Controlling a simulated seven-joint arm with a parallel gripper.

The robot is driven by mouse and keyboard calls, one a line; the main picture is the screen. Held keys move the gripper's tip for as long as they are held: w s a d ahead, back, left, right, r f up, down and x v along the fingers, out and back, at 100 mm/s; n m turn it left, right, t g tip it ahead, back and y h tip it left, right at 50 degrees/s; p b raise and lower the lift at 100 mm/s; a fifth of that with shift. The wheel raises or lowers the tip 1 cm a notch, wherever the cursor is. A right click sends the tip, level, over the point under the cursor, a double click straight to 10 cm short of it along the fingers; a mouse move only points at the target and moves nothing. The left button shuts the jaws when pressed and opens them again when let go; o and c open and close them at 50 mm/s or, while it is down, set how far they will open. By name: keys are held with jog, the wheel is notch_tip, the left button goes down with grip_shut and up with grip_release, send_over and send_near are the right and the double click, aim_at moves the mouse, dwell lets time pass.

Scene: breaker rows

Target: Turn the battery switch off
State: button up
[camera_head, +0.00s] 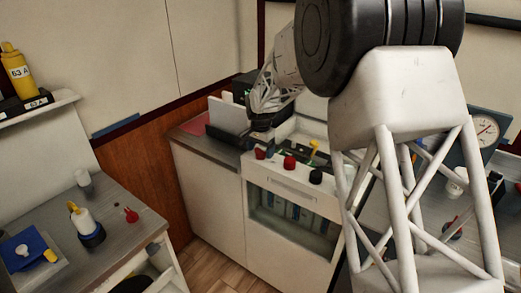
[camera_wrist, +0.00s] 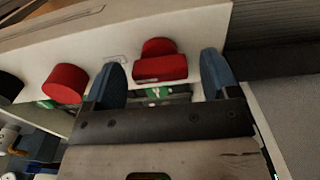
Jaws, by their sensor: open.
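A red rotary knob with a bar-shaped grip (camera_wrist: 160,65) sits on the white panel front, and it is the leftmost knob in the head view (camera_head: 260,154). My gripper (camera_wrist: 162,70) is open, with one blue fingertip on each side of this knob in the wrist view; I cannot tell if they touch it. In the head view my gripper (camera_head: 256,142) is just above and behind the knob, partly hidden. A second red knob (camera_head: 290,162) and a black knob (camera_head: 316,177) are in the same row. No label is readable, so I cannot tell which is the battery switch.
A yellow handle (camera_head: 314,146) stands behind the knobs on the panel top. A glazed compartment (camera_head: 290,222) is below them. A side bench (camera_head: 140,232) at left holds a white and yellow bottle (camera_head: 84,220) and a blue item (camera_head: 24,247). A gauge (camera_head: 485,132) is at right.

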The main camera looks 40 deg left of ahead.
jog(key=shift+c, duration=0.3)
jog(key=c, duration=0.9)
jog(key=shift+o, duration=0.2)
jog(key=shift+n, duration=0.4)
jog(key=n, duration=1.7)
